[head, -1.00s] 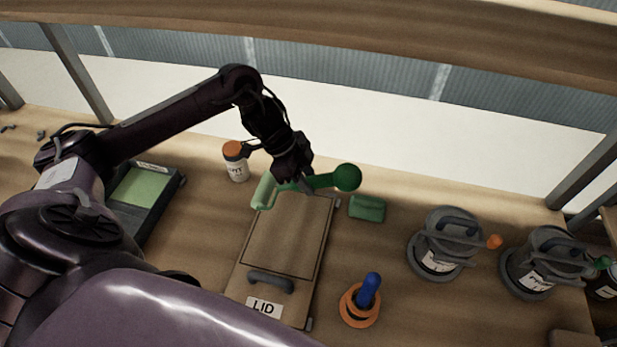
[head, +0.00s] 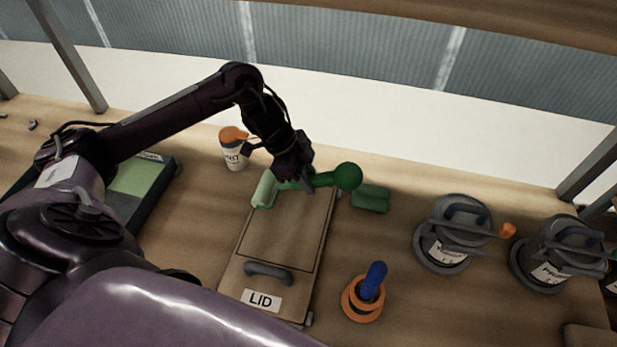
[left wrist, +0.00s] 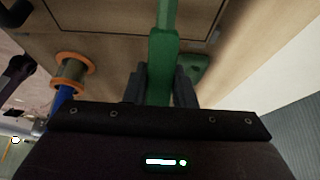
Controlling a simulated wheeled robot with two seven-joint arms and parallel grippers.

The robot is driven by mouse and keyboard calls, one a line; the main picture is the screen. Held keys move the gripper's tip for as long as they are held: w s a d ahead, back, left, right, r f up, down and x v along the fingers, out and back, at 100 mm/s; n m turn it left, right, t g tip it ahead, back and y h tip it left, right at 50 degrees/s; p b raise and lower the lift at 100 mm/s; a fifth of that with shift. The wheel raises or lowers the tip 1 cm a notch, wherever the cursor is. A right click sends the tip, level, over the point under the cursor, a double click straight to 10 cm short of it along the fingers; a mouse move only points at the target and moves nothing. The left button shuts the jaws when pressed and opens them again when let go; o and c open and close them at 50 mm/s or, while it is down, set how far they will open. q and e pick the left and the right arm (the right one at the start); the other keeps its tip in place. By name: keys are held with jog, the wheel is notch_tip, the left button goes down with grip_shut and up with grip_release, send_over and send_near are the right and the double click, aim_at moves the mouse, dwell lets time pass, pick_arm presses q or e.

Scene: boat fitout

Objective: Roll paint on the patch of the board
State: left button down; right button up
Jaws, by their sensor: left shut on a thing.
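My left gripper (head: 302,180) is shut on the green handle of a paint roller (head: 347,177). The roller's pale green sleeve (head: 264,189) is at the far left corner of the board. In the left wrist view the handle (left wrist: 161,65) runs straight between my fingers (left wrist: 160,85). The wooden board (head: 237,277) lies on the bench, with a dark-outlined patch (head: 285,230), a grey handle and a LID label. The patch looks bare wood; its far edge is partly hidden by gripper and roller. I cannot tell whether the sleeve touches the board. My right gripper is not in view.
A dark tray with a light green area (head: 140,178) is left, partly behind my arm. An orange-capped jar (head: 235,150) stands behind the board.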

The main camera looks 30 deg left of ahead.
pick_arm(q)
jog(key=shift+f+b, duration=0.6)
jog(key=shift+f, duration=0.45)
jog(key=shift+d+r, duration=0.1)
jog(key=shift+w+d+r+p, duration=0.1)
jog(key=shift+d+p, duration=0.2)
jog(key=d, duration=0.1)
jog(key=w+d+p, duration=0.1)
jog(key=d, duration=0.1)
jog(key=shift+w+d, duration=0.15)
jog(key=shift+d, duration=0.25)
jog(key=shift+w+d+f+p, duration=0.1)
jog(key=shift+w+d+p, duration=0.15)
jog(key=shift+d, duration=0.5)
jog(key=shift+w+d+f+p, duration=0.1)
jog(key=shift+w+d+p, duration=0.1)
jog(key=shift+d, duration=0.6)
jog(key=shift+w+d+p, duration=0.15)
jog(key=shift+w+d, duration=0.1)
jog(key=shift+d, duration=0.5)
